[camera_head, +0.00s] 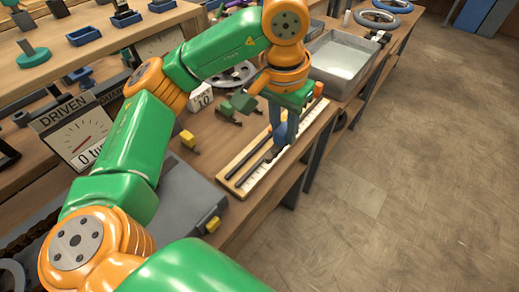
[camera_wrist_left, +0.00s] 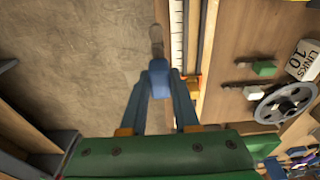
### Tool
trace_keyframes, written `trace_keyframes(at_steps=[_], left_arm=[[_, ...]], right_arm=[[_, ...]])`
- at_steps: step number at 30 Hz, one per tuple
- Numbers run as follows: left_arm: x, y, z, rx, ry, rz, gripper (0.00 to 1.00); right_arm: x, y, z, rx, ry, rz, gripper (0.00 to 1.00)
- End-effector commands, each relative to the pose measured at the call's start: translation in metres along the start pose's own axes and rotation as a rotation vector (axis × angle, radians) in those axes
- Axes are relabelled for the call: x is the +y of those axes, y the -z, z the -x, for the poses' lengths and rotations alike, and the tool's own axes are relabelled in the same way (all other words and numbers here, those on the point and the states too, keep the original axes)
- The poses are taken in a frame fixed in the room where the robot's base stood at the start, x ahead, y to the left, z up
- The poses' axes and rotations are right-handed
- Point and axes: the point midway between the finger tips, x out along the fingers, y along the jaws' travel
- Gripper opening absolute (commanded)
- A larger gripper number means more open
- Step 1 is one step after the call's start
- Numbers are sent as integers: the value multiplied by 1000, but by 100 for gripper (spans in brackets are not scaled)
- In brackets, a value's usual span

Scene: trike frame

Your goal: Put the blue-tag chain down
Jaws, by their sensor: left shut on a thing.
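My left gripper (camera_head: 276,150) is low over the wooden ruler tray (camera_head: 237,184), near the bench's front edge. In the left wrist view its blue fingers (camera_wrist_left: 161,70) close together on the blue-tag chain. The blue tag (camera_wrist_left: 160,86) shows between the fingers, and a short dark length of chain (camera_wrist_left: 157,40) sticks out past the tips. In the head view the fingers hide most of the chain. I cannot tell whether it touches the tray. The tray's white scale also shows in the left wrist view (camera_wrist_left: 177,45). My right gripper is not in view.
A green-tag chain (camera_head: 228,112) and a yellow-tag chain (camera_head: 188,139) lie on the bench behind the tray. A "LINKS 10" block (camera_head: 201,98), a chainring (camera_head: 232,76) and a grey metal bin (camera_head: 343,62) are nearby. A grey case (camera_head: 178,205) sits left of the tray.

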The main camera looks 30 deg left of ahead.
Motion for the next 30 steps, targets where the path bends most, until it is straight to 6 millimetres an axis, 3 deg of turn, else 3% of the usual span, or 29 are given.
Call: trace_keyframes(at_steps=[2, 3, 6, 12, 16, 27, 28, 30], left_arm=[[-26, -4, -15, -5, 1, 9, 0], [-34, -6, -31, -6, -1, 6, 0], [-52, -8, -48, -5, 1, 4, 0], [-72, -12, -73, -4, 2, 1, 0], [-70, -14, -96, -2, 1, -1, 0], [-70, -14, -102, 1, 0, -1, 0], [-70, -14, -102, 0, 0, -1, 35], [-70, -14, -101, 0, 0, -1, 53]], right_arm=[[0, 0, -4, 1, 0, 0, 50], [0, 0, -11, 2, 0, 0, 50], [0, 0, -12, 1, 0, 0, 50], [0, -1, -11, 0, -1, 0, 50], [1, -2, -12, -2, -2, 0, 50], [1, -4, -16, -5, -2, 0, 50], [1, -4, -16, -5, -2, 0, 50], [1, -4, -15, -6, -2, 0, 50]])
